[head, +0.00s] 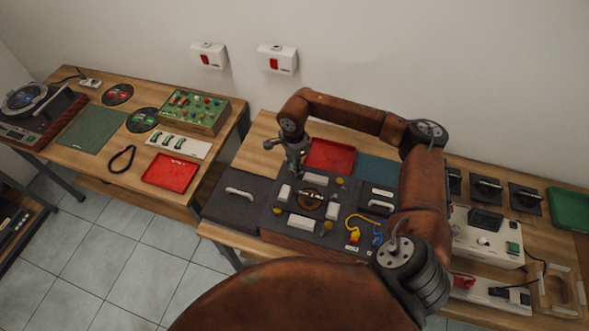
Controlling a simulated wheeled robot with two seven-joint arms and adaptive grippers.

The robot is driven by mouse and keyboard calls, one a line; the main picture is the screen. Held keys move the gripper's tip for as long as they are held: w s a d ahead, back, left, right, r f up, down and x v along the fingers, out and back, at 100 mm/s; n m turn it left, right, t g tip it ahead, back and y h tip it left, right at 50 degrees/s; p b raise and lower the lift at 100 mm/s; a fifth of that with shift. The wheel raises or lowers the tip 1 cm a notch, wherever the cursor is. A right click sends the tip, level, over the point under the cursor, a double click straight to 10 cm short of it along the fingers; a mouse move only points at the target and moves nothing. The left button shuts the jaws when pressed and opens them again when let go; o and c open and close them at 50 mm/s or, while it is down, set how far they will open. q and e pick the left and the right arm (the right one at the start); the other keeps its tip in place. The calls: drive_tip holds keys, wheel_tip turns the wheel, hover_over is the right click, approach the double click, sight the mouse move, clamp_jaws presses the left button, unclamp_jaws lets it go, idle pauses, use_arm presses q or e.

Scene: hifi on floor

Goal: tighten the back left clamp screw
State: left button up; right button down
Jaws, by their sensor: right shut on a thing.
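A dark fixture board (262,216) lies on the right-hand table. It carries a round brown-rimmed part (311,199) with pale blocks around it. Yellow clamp screws show at the back right (340,182), front left (277,210) and front right (327,227). My right gripper (298,171) points down at the back left corner of this group and is shut on the back left clamp screw. The gripper hides that screw, so its seating cannot be seen. My left gripper is out of view.
A red tray (330,155) lies just behind the board. A white device (487,238) stands farther right. My arm covers part of the table.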

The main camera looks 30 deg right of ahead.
drive_tip(key=m, duration=0.2)
drive_tip(key=w+m, duration=0.1)
drive_tip(key=shift+a+r+m+b, duration=0.1)
drive_tip(key=shift+r+m+b, duration=0.2)
drive_tip(key=shift+m+b, duration=0.1)
drive_tip(key=m, duration=0.3)
drive_tip(key=shift+m, duration=0.4)
drive_tip(key=m, duration=0.5)
drive_tip(key=shift+d+m, duration=0.25)
drive_tip(key=shift+m, duration=0.15)
drive_tip(key=c, duration=2)
unclamp_jaws()
drive_tip(key=shift+f, duration=0.15)
drive_tip(key=shift+c, duration=0.2)
drive_tip(key=shift+o, duration=1.4)
drive_tip(key=shift+s, duration=0.1)
drive_tip(key=shift+a+f, duration=0.1)
drive_tip(key=shift+s, duration=0.1)
